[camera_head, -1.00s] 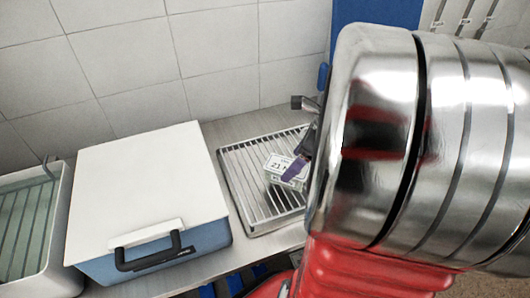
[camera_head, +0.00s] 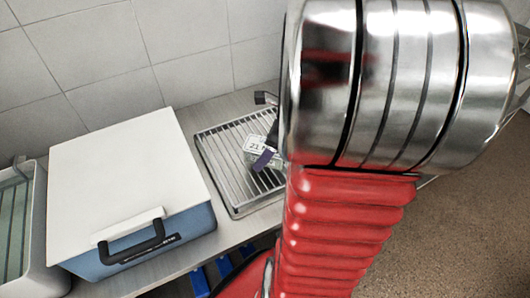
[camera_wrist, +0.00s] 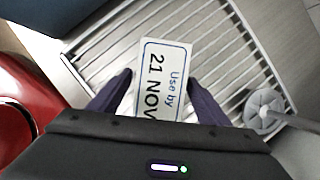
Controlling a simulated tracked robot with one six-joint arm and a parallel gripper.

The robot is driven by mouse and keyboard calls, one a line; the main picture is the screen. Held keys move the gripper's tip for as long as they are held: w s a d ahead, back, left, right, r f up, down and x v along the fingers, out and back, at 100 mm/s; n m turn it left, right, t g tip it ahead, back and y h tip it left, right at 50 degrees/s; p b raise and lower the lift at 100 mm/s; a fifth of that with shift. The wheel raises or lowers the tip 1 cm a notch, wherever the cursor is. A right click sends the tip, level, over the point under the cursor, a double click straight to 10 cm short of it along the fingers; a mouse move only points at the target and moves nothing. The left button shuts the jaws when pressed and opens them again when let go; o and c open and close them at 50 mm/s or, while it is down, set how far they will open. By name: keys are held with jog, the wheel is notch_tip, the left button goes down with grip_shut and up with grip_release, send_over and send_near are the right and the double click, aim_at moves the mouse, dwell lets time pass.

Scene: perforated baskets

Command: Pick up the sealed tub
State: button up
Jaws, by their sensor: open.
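The sealed tub (camera_wrist: 163,75) stands on a metal wire rack, its white lid label reading "Use by 21 NOV" in the wrist view. In the head view the tub (camera_head: 257,146) shows at the right of the rack, partly hidden by my gripper and arm. My gripper (camera_wrist: 160,88) is open, with one purple finger at each side of the tub. I cannot tell whether the fingers touch it. One purple finger also shows beside the tub in the head view.
The wire rack (camera_head: 221,165) lies on a grey counter. A blue cool box with a white lid (camera_head: 125,165) stands left of it, and a pale basin (camera_head: 36,245) is further left. A round grey fitting (camera_wrist: 263,107) is right of the tub in the wrist view.

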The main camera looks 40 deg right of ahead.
jog(key=shift+f, duration=0.25)
dwell(0.6)
jog(key=c, duration=1.5)
jog(key=shift+r, duration=0.15)
notch_tip(320, 180, up, 10)
jog(key=shift+r, duration=0.15)
jog(key=w+d+r+m, duration=0.1)
jog(key=w+d+r, duration=0.1)
jog(key=w, duration=0.2)
jog(key=w+d+r+m+h, duration=0.1)
jog(key=w+d+r+m, duration=0.1)
jog(key=w+d+r, duration=0.1)
jog(key=w+d+r+m+h, duration=0.1)
jog(key=w+d+r+m, duration=0.1)
jog(key=w, duration=0.3)
jog(key=shift+w+d+r+t, duration=0.15)
jog(key=shift+d+r, duration=0.1)
jog(key=shift+d, duration=0.15)
jog(key=shift+w+d+r+t, duration=0.1)
jog(key=shift+d+r+t, duration=0.1)
jog(key=shift+d, duration=0.15)
jog(key=shift+s, duration=0.15)
